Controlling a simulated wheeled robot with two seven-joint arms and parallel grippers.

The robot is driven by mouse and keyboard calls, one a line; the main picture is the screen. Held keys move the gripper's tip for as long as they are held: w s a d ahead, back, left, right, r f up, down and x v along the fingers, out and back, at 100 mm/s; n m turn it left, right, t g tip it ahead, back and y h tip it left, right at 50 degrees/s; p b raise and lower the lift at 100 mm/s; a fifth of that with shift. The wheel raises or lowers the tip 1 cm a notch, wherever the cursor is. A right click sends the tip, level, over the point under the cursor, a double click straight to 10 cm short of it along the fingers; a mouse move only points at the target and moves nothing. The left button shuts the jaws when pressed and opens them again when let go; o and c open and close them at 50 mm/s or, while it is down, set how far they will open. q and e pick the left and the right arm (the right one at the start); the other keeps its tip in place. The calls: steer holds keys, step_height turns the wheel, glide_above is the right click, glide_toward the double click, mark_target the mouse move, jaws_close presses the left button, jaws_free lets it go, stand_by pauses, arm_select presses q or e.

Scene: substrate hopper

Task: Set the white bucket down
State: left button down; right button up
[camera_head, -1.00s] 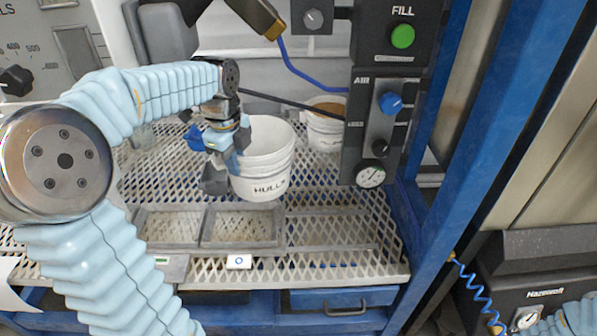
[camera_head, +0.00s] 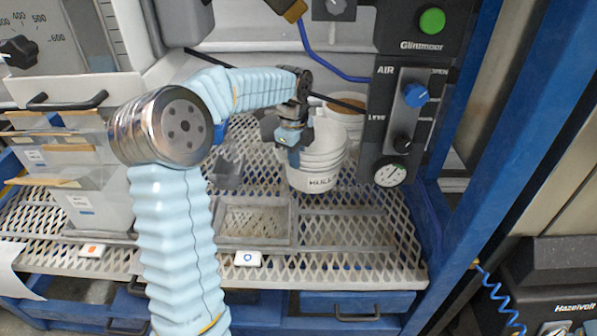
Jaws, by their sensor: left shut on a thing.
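The white bucket (camera_head: 321,166) with dark lettering is on the right half of the metal mesh shelf, in the head view. My left gripper (camera_head: 289,148) is at its left side, shut on its rim or wall. The bucket looks upright. I cannot tell whether its base touches the mesh or hangs just above it. The gripper and wrist hide part of its left side. My right gripper is not in view.
Another bucket (camera_head: 346,117) with brown contents stands behind, partly hidden. The black AIR control panel (camera_head: 403,125) hangs close on the right. A framed recess (camera_head: 255,221) lies in front left. The mesh shelf (camera_head: 350,245) is bare in front.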

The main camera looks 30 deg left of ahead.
mark_target(299, 171)
arm_select(q)
steer(key=f+b, duration=0.3)
steer(key=f, duration=0.1)
steer(key=shift+w+d, duration=0.15)
steer(key=shift+w, duration=0.2)
steer(key=shift+r, duration=0.15)
steer(key=shift+f, duration=0.2)
steer(key=c, duration=1.2)
jaws_free()
steer(key=shift+c, duration=0.2)
steer(key=r, duration=0.4)
steer(key=r+p, duration=0.1)
steer(key=r, duration=0.3)
steer(key=s+r+p, duration=0.1)
steer(key=r, duration=0.3)
steer(key=shift+r, duration=0.15)
